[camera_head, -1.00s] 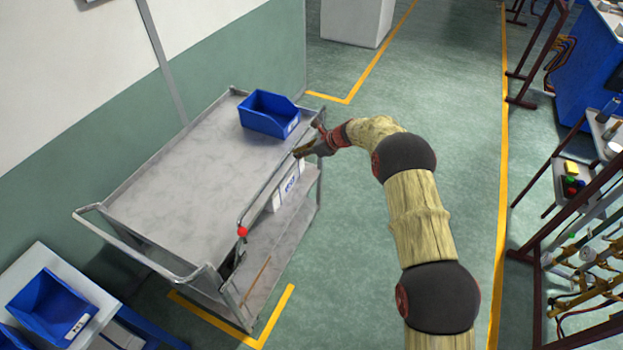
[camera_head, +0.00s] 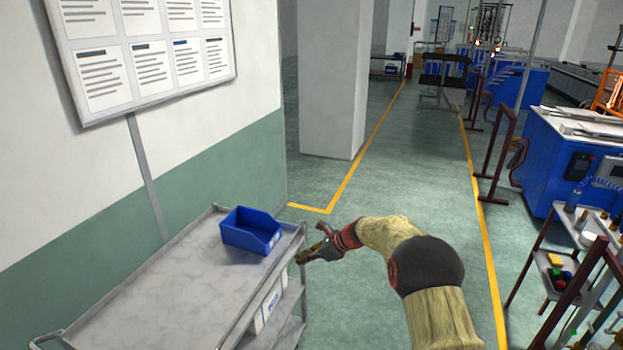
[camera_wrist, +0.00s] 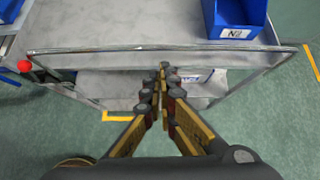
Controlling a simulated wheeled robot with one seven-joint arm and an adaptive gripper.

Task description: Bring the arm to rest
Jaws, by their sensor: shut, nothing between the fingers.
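My gripper (camera_head: 306,257) is at the end of my outstretched arm, beside the right edge of the grey metal cart (camera_head: 150,290). In the wrist view my gripper (camera_wrist: 163,72) has its fingers together with nothing between them. The cart's rail (camera_wrist: 110,51) runs across the view beyond the fingertips. I cannot tell whether the fingers touch it.
A blue bin (camera_head: 250,232) stands on the cart's far end. The lower shelf holds a white box (camera_head: 266,302). A dark rack with shelves (camera_head: 560,275) stands at the right. The green floor between cart and rack is open. A white pillar (camera_head: 333,80) stands beyond.

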